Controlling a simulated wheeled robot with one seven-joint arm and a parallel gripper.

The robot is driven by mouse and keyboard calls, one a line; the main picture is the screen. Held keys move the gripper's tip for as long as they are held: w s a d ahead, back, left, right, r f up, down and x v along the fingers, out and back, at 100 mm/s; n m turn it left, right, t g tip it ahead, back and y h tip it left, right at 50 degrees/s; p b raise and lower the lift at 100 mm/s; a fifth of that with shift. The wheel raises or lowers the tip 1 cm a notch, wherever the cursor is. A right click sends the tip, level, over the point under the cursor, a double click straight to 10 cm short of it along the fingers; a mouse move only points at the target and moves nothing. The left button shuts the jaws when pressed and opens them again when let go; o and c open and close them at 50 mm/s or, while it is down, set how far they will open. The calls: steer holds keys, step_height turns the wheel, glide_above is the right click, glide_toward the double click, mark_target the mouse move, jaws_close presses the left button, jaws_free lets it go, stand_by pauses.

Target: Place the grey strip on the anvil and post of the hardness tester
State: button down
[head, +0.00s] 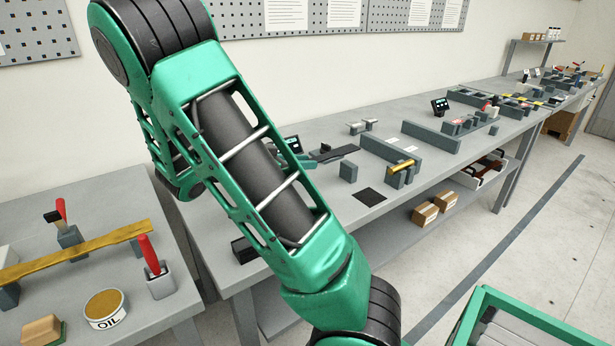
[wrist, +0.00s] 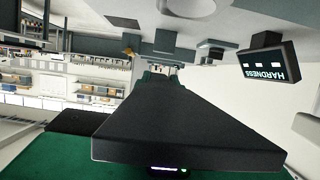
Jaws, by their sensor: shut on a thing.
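The grey strip (wrist: 190,130) is a long, dark, flat bar that fills the middle of the wrist view, its broad end towards the camera. It also shows in the head view (head: 336,154), above the bench just right of my green arm. My gripper (wrist: 160,70) is shut on the strip, and the strip hides most of it. The hardness tester's display (wrist: 268,62) reads HARDNESS upside down in the wrist view; in the head view a small display (head: 293,143) is partly behind my arm. A dark grey block (head: 348,172) stands below the strip, possibly the post. I cannot make out the anvil.
The long grey bench (head: 330,200) carries a black mat (head: 370,197), a long grey block (head: 391,156) and a brass piece on grey supports (head: 400,168). A nearer table at left holds an oil tin (head: 106,310) and a long yellow bar (head: 75,254). Cardboard boxes (head: 425,214) sit on the lower shelf.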

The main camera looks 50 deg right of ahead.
steer(key=d+f, duration=0.2)
steer(key=d, duration=0.1)
steer(key=shift+w, duration=0.1)
steer(key=shift+f, duration=1.9)
steer(key=c, duration=1.5)
jaws_free()
steer(key=shift+f, duration=0.1)
